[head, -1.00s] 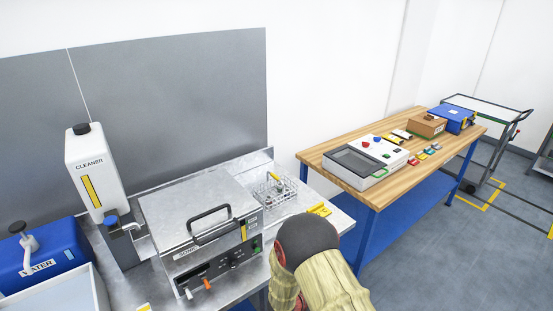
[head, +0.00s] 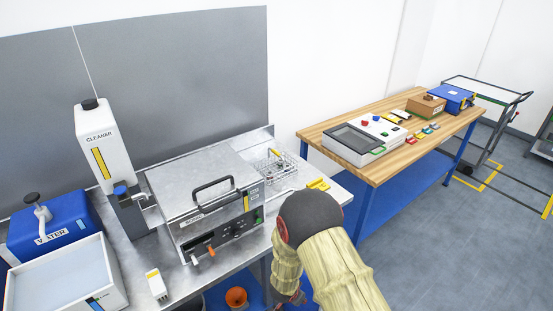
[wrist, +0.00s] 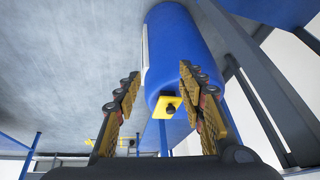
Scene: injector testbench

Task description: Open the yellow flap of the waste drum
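In the wrist view a blue drum (wrist: 172,45) fills the upper middle, its rounded end facing my gripper. A small yellow flap (wrist: 167,106) with a dark round spot sits on that end. My gripper (wrist: 165,92) is open. Its two fingers stand wide apart, and the flap shows between them with nothing held. I cannot tell the exact gap from the fingertips to the flap. In the head view my arm reaches down past the steel bench's front edge, and the drum cannot be made out there.
The steel bench (head: 150,258) carries a lidded sonic bath (head: 205,185), a cleaner dispenser (head: 104,150) and a blue water tank (head: 55,225). An orange container (head: 236,297) stands below it. A wooden workbench (head: 400,155) is at right, with open floor in front. Dark bars run beside the drum (wrist: 250,75).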

